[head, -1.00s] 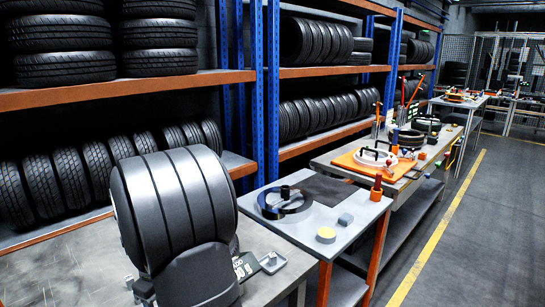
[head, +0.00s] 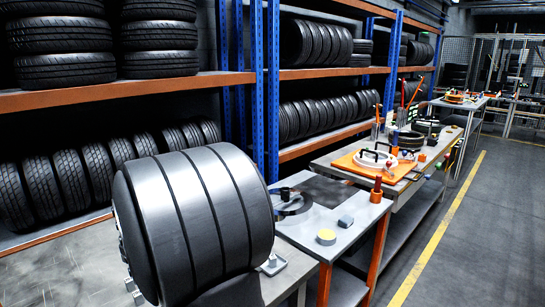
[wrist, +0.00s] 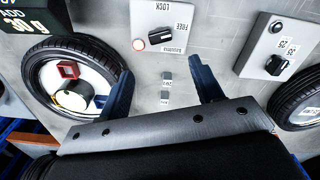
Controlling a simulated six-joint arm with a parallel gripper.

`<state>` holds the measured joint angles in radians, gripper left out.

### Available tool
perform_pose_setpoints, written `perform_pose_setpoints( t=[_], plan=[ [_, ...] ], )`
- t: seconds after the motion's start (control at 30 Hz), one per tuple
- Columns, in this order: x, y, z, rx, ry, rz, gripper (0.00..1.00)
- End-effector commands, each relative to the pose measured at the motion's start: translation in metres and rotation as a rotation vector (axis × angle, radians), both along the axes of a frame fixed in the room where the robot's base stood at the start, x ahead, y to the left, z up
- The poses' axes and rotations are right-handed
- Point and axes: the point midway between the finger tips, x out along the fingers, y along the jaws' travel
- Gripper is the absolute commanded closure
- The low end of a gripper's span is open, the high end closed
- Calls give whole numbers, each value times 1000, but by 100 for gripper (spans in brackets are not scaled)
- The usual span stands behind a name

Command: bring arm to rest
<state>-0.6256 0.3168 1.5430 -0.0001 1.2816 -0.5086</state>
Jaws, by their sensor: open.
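My gripper (wrist: 160,66) shows in the wrist view with its two dark blue fingers spread wide apart and nothing held between them. Below it in the picture, small grey blocks (wrist: 167,75) lie on the grey table (wrist: 215,20), seen through the gap between the fingers. In the head view my grey, black-banded arm fills the lower left foreground; the gripper itself is hidden there.
A wheel with tyre (wrist: 35,70) lies left in the wrist view, a LOCK/FREE switch box (wrist: 165,22) top middle, a dial box (wrist: 275,45) and another tyre (wrist: 303,95) right. Tyre racks (head: 225,80) line the left of the head view; the floor (head: 500,220) at right is clear.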

Motion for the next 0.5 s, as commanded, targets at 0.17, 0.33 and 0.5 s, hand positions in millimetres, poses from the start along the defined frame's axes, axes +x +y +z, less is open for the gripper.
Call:
perform_pose_setpoints(
  t=[0.17,0.33,0.5],
  plan=[
    [0,0,37,3,-4,0,40],
    [-1,-1,40,-4,5,0,40],
    [-1,-1,5,-3,5,0,40]
  ],
)
